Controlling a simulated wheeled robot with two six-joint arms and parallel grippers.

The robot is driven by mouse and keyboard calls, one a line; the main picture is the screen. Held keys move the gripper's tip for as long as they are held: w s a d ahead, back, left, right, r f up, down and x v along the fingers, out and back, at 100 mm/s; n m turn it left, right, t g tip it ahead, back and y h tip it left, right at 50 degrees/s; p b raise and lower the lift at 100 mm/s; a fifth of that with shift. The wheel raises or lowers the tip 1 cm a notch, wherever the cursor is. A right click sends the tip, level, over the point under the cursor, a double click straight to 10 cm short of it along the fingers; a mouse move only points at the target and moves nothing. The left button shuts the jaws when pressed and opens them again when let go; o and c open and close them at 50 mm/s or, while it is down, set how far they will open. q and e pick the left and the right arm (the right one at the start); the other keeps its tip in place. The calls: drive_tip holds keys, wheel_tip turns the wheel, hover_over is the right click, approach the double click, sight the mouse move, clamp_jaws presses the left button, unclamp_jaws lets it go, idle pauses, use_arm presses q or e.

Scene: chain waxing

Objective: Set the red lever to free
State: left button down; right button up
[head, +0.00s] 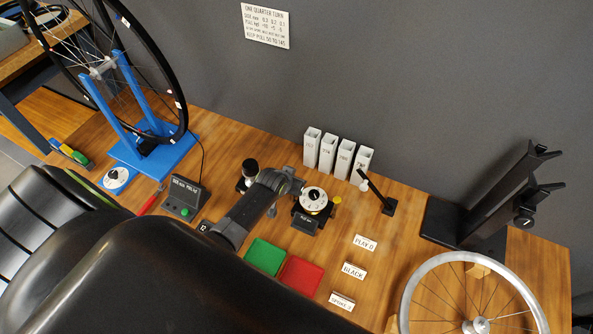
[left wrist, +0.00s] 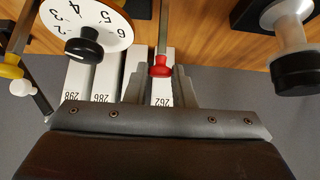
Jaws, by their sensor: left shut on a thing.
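The red lever shows in the left wrist view as a red knob (left wrist: 160,68) at the end of a thin metal rod. My left gripper (left wrist: 159,75) is shut on this knob, with a finger on each side. In the head view my left gripper (head: 290,184) is beside a white numbered dial (head: 313,195) and hides the lever. The dial, with a black knob, also shows at the upper left of the left wrist view (left wrist: 112,22). I see no marking that names the lever's position. My right gripper is not in view.
A yellow knob (left wrist: 11,71) and a black-capped post (left wrist: 297,73) flank the lever. White numbered boxes (head: 327,152) stand behind. Green (head: 265,257) and red (head: 300,277) trays lie in front. A blue wheel stand (head: 150,155) is left, a black stand (head: 480,215) and a wheel (head: 475,325) right.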

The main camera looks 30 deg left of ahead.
use_arm(q)
drive_tip(key=s, duration=0.1)
drive_tip(key=s+p, duration=0.1)
drive_tip(key=shift+s+d+f+t, duration=0.1)
drive_tip(key=shift+s+f+t, duration=0.1)
drive_tip(key=shift+s+t, duration=0.15)
drive_tip(key=shift+f, duration=0.1)
drive_tip(key=c, duration=1.2)
unclamp_jaws()
drive_tip(key=shift+w+r, duration=0.1)
drive_tip(key=shift+r, duration=0.1)
drive_tip(key=shift+r, duration=0.1)
drive_tip(key=p+v, duration=0.1)
drive_tip(key=v, duration=1.6)
drive_tip(key=shift+s, duration=0.25)
drive_tip(key=shift+d, duration=0.1)
